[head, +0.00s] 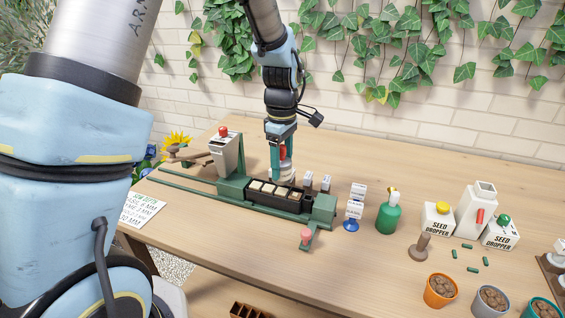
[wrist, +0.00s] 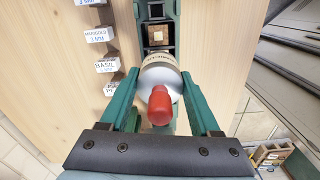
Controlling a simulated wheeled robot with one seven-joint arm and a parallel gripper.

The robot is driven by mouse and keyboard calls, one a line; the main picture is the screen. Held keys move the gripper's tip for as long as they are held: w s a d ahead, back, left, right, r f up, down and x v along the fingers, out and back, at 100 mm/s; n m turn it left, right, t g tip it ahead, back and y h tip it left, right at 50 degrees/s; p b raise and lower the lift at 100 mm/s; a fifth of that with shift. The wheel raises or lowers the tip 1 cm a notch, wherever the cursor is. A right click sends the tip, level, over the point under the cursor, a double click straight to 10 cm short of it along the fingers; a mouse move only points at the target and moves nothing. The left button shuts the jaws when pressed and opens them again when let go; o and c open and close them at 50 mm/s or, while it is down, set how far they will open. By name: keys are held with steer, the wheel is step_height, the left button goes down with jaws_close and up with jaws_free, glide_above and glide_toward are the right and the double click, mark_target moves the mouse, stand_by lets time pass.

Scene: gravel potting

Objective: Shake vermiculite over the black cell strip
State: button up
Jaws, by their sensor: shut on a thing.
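My gripper (head: 282,168) is shut on the vermiculite shaker (wrist: 158,72), a pale round container with a printed band and a red knob (wrist: 160,106). The shaker hangs above the back edge of the black cell strip (head: 304,201); in the wrist view my gripper (wrist: 160,84) has a green finger on each side of it. The strip lies in a green holder (head: 231,187) on the bench. Several of its cells show a pale tan fill from above. In the wrist view the shaker hides part of the strip (wrist: 147,31), and one pale-filled cell shows beyond it.
A grey hopper with a red knob (head: 224,156) stands at the strip's left end. Small seed labels (head: 325,182) stand behind it. A green bottle (head: 388,217), white seed droppers (head: 437,222) and pots (head: 440,290) stand to the right. The bench front centre is clear.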

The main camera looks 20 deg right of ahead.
steer(key=shift+f, duration=0.45)
steer(key=shift+s+d+r, duration=0.1)
steer(key=shift+s+d, duration=0.25)
steer(key=shift+d, duration=0.05)
steer(key=shift+w+a, duration=0.75)
steer(key=shift+a, duration=0.05)
steer(key=shift+s+d+p, duration=0.4)
steer(key=shift+s+d, duration=0.35)
steer(key=shift+d, duration=0.05)
steer(key=shift+w+a, duration=0.75)
steer(key=shift+a, duration=0.05)
steer(key=shift+s+d+p, duration=0.3)
steer(key=shift+s+d, duration=0.5)
steer(key=shift+d, duration=0.05)
